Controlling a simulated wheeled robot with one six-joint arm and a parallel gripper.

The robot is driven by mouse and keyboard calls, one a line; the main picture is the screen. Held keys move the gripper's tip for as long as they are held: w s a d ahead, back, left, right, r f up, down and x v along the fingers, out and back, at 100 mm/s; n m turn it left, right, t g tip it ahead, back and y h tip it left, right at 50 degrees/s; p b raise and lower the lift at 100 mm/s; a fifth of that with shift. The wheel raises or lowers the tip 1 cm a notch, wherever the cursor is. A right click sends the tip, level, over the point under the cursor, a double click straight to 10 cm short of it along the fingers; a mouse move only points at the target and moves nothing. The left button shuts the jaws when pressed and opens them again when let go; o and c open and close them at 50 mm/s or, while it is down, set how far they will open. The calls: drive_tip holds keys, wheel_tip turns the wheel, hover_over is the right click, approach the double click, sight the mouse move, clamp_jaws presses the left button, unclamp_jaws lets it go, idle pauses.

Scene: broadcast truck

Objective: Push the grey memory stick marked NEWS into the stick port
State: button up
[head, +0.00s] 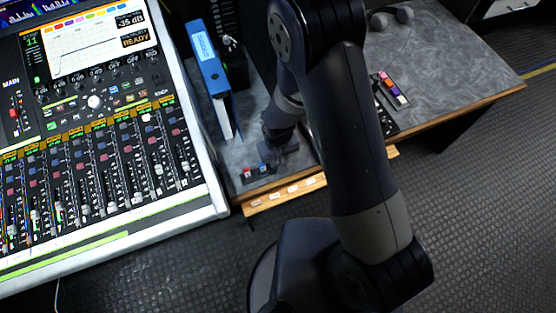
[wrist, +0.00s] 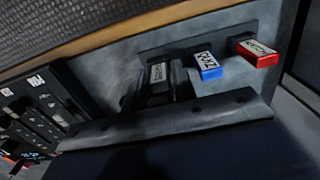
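The grey memory stick (wrist: 158,74) shows in the wrist view with a pale label whose word is too blurred to read for certain. It sits at the left end of a dark strip (wrist: 180,48), in a row with a blue stick (wrist: 208,66) and a red stick (wrist: 259,53). My gripper (wrist: 165,88) has its dark fingers close on both sides of the grey stick and appears shut on it. How deep the stick sits in the strip is hidden. In the head view my gripper (head: 280,152) is low over the desk and hides the grey stick.
A blue binder (head: 208,62) stands behind, left of my gripper. The mixing console (head: 110,170) is at the left. A dark panel with coloured blocks (head: 393,90) lies right of my arm. A wooden edge (head: 285,192) with labels borders the desk front. The right desktop is mostly clear.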

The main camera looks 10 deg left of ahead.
clamp_jaws()
drive_tip(key=shift+r, duration=0.1)
